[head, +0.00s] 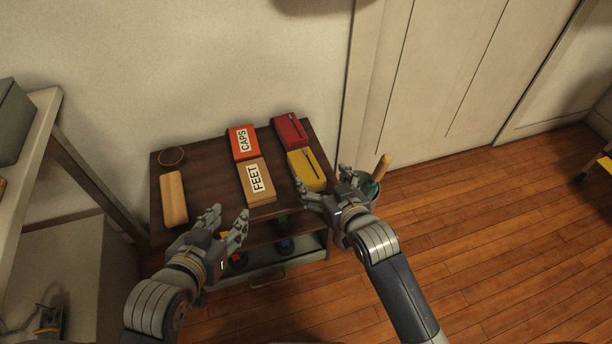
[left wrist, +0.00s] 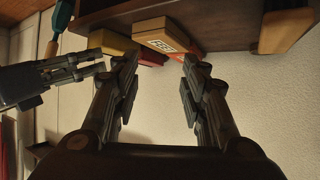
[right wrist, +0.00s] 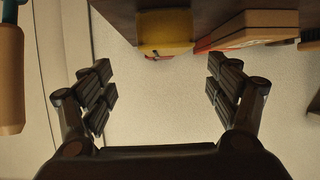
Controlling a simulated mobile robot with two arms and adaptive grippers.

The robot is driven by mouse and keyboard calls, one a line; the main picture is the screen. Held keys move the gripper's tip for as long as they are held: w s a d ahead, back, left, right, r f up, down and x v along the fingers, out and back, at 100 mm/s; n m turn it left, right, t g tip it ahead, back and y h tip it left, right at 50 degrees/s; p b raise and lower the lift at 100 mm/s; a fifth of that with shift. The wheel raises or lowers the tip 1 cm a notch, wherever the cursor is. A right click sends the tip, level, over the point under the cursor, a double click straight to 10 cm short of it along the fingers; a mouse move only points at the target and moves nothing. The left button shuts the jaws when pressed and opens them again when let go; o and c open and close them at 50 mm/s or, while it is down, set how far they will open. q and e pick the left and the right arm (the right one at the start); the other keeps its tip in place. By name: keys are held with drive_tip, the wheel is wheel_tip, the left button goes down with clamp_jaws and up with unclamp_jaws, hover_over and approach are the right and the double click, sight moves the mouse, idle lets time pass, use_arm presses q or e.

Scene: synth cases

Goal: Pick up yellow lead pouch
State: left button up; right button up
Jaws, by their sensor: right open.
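The yellow lead pouch (head: 307,170) lies at the front right of the dark wooden cart top, in front of a red pouch (head: 289,131). My right gripper (head: 326,187) is open and empty just in front and to the right of the yellow pouch, apart from it. In the right wrist view the yellow pouch (right wrist: 165,29) shows at the top, between and beyond the spread fingers (right wrist: 158,72). My left gripper (head: 228,220) is open and empty at the cart's front edge. The left wrist view shows its fingers (left wrist: 160,68) apart with nothing between.
An orange CAPS box (head: 242,143) and a tan FEET box (head: 257,182) sit left of the pouches. A wooden block (head: 173,198) and a small round bowl (head: 172,156) are farther left. A wooden handle (head: 384,166) rises right of my right gripper. Floor is free at right.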

sight(305, 164)
drive_tip(key=b+x, duration=0.1)
drive_tip(key=x, duration=0.4)
drive_tip(key=shift+a+b, duration=0.1)
drive_tip(key=shift+b, duration=0.25)
drive_tip(key=shift+w+a+f, duration=0.1)
drive_tip(key=shift+w+a, duration=0.1)
drive_tip(key=shift+w, duration=0.2)
drive_tip(key=b+x, duration=0.1)
drive_tip(key=x, duration=0.1)
drive_tip(key=b+x, duration=0.1)
drive_tip(key=x, duration=0.1)
drive_tip(key=shift+w+a+b, duration=0.1)
drive_tip(key=shift+a+b, duration=0.25)
drive_tip(key=shift+b, duration=0.05)
drive_tip(key=shift+w, duration=0.1)
use_arm(q)
drive_tip(key=d+r+t+h, duration=0.1)
drive_tip(key=r+t+h, duration=0.1)
drive_tip(key=r+t, duration=0.4)
drive_tip(key=w+d+r+t+h, duration=0.1)
drive_tip(key=r+t, duration=0.5)
drive_tip(key=r, duration=0.9)
drive_tip(key=shift+d+m+h, duration=0.3)
drive_tip(key=shift+d+h, duration=0.25)
drive_tip(key=shift+h, duration=0.05)
use_arm(e)
drive_tip(key=c, duration=1.2)
